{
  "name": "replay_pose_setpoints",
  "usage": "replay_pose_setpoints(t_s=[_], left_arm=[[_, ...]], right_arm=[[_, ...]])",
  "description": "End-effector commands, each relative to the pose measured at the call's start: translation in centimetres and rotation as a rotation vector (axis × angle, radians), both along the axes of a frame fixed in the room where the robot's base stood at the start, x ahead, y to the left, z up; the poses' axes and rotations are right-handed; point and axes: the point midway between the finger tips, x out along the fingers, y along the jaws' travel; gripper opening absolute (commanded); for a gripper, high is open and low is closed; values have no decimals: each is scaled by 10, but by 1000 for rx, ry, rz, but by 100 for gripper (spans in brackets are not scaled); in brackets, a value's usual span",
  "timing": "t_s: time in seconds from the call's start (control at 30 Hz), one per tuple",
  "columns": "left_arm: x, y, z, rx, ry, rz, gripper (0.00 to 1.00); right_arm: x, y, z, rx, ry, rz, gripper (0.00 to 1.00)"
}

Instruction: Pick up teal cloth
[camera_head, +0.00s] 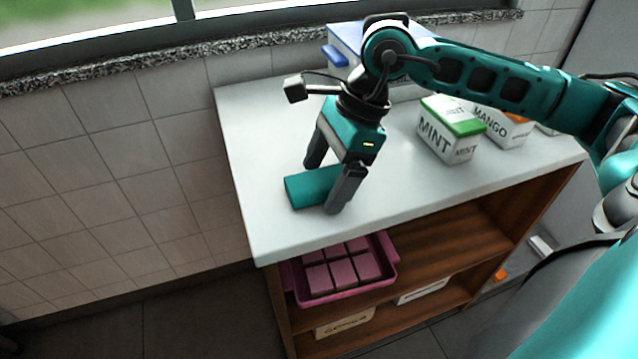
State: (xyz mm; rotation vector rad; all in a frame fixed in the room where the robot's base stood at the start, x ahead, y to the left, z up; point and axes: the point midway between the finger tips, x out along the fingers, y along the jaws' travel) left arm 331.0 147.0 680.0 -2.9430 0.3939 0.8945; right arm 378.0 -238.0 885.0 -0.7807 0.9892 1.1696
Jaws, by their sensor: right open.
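The teal cloth (306,190) looks like a small rolled or folded block and lies near the left front part of the white counter top (262,224). My right gripper (323,190) points down over the cloth. Its two dark fingers are apart, one at the back of the cloth and one at its front right side. The fingers and the gripper's body hide part of the cloth. I cannot tell whether the fingers touch it. My left gripper is not in view.
A green-lidded mint box (447,140) and a mango box (503,127) stand to the right on the counter. A white and blue container (343,40) stands behind my arm. A pink tray (389,291) with several pink blocks sits on the shelf below. The counter's left front is clear.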

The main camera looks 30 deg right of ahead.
Motion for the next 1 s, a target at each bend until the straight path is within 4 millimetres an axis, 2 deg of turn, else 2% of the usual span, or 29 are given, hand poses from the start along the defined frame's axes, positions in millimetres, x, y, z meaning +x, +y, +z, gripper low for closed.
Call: replay_pose_setpoints(t_s=[0.1,0.67,1.0], left_arm=[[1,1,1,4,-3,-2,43],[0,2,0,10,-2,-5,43],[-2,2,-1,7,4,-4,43]], right_arm=[[0,0,0,0,0,0,87],[0,0,1,0,0,0,34],[0,0,5,1,-2,-1,33]])
